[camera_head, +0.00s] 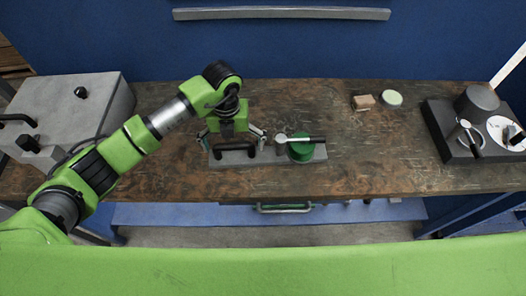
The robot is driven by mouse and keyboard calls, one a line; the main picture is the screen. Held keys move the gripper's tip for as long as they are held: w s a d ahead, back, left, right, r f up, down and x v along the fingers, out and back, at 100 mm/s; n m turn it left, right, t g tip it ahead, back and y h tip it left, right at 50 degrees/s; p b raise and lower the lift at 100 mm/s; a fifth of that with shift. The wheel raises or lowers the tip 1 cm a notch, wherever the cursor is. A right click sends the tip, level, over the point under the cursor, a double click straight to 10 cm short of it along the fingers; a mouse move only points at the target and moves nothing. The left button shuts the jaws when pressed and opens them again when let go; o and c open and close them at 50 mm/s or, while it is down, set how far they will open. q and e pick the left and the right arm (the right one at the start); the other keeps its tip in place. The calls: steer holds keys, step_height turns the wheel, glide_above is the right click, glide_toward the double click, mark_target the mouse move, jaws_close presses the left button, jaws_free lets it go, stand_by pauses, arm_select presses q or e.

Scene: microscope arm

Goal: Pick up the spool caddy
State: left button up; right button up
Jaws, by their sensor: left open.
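The spool caddy (319,153) is a low grey base on the wooden workbench, near the middle of its front part. A black bar handle (233,154) is at its left. I cannot tell whether the fingers touch the handle. My right gripper is out of view.
The workbench (385,160) is bare around the caddy. A grey box with black knobs (75,105) stands at left. A tan block (363,102) and a round green-rimmed tin (391,98) lie behind right. A dark station with a pot (476,101) stands at far right. A blue wall closes the back.

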arm_select(q)
steer(key=c, duration=1.6)
steer(key=shift+w+r, duration=0.1)
steer(key=c, duration=0.4)
steer(key=shift+d+r+b, duration=0.1)
steer(key=shift+r+b, duration=0.2)
steer(key=shift+r, duration=0.5)
steer(key=s+r+b, duration=0.1)
steer(key=s+r, duration=0.2)
steer(key=s, duration=0.1)
steer(key=s+d+r+b, duration=0.1)
steer(key=s+r, duration=0.3)
steer(key=s, duration=0.1)
steer(key=s+d+r+b, duration=0.1)
steer(key=s+r+b, duration=0.1)
steer(key=s+r, duration=0.2)
steer(key=shift+s+r, duration=0.2)
steer(key=shift+s, duration=0.3)
steer(key=shift+f, duration=0.1)
